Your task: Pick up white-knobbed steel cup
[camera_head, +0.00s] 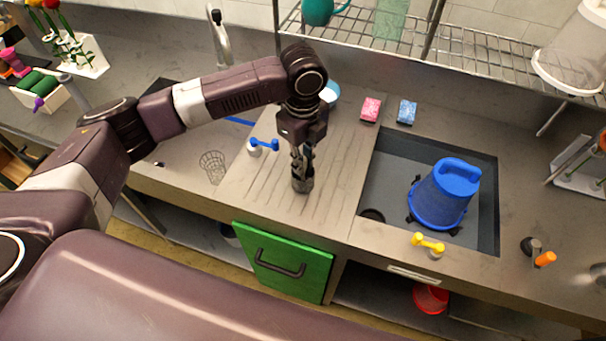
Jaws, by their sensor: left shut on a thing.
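My left gripper (302,168) points down over the grooved drainboard, left of the sink. It is shut on a small grey steel cup (302,184), at the fingertips. The fingers hide part of the cup, and I cannot make out its white knob. I cannot tell whether the cup's bottom touches the drainboard. My right gripper is not in view.
The sink (385,195) at the right holds a blue bucket (446,192). Pink (370,109) and blue (407,111) sponges lie behind it. A wire cup (212,166) stands left of the drainboard. A wire rack (480,62) hangs above the back.

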